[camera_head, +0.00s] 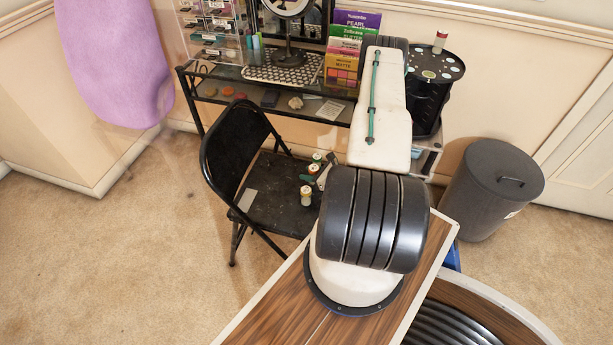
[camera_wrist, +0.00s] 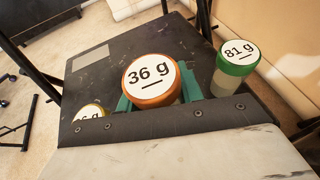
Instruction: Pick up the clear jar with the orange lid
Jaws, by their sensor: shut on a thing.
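The jar with the orange lid (camera_wrist: 151,94) is in the middle of the wrist view, with a white "36 g" label on its lid. My gripper (camera_wrist: 156,92) has its green fingers on both sides of this jar and is shut on it. The jar's body is hidden below the lid. In the head view the jar (camera_head: 313,169) is small, over the black chair seat (camera_head: 270,205), among other jars. I cannot tell whether it touches the seat.
A green-lidded "81 g" jar (camera_wrist: 236,66) stands to the right in the wrist view. A yellow-lidded jar (camera_wrist: 90,111) is at lower left, partly hidden. The chair backrest (camera_head: 228,150) rises at the left. A desk (camera_head: 270,100) stands behind, and a dark bin (camera_head: 490,190) at the right.

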